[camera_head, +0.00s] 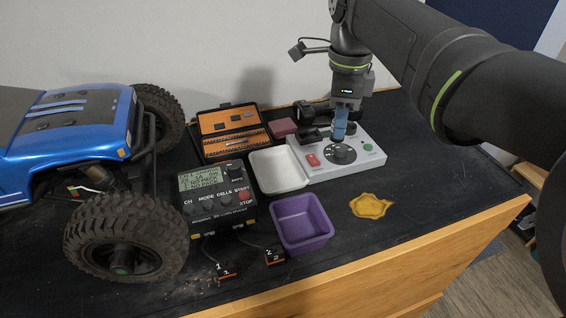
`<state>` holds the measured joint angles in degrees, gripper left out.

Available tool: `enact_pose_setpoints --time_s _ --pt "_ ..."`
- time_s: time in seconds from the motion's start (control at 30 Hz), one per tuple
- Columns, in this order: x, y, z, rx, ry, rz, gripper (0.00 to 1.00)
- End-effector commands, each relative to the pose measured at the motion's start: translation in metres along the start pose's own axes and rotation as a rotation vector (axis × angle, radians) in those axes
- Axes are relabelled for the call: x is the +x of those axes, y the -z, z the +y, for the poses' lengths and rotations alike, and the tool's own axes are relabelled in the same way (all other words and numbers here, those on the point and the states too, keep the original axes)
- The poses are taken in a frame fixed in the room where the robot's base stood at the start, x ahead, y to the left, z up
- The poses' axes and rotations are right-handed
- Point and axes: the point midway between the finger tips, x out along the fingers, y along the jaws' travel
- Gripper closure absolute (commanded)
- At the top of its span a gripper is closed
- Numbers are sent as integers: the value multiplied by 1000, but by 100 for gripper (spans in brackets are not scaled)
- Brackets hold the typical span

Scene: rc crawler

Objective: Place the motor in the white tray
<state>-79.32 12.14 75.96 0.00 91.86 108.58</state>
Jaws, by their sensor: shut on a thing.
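The white tray (278,171) lies empty on the dark bench top, near the middle of the view. My gripper (340,137) points down over a white control box (358,158), to the right of and behind the tray. Its blue fingers are closed together just above or at the box's black dial (343,153). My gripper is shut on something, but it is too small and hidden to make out. I cannot clearly pick out the motor. A dark object (310,135) sits at the left end of the control box.
An orange-lined tool case (230,130) lies behind. A blue crawler (68,125) fills the left. A yellow patch (371,206) lies on the right. The right front bench is mostly clear.

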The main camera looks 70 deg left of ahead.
Motion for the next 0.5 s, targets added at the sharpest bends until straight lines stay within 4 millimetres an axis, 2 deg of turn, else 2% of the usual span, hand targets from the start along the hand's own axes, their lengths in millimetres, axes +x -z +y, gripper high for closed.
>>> enact_pose_setpoints --time_s 0.17,0.5 --pt "15 -27 5 -35 -3 1 100" --pt "60 -100 2 -31 -3 1 100"
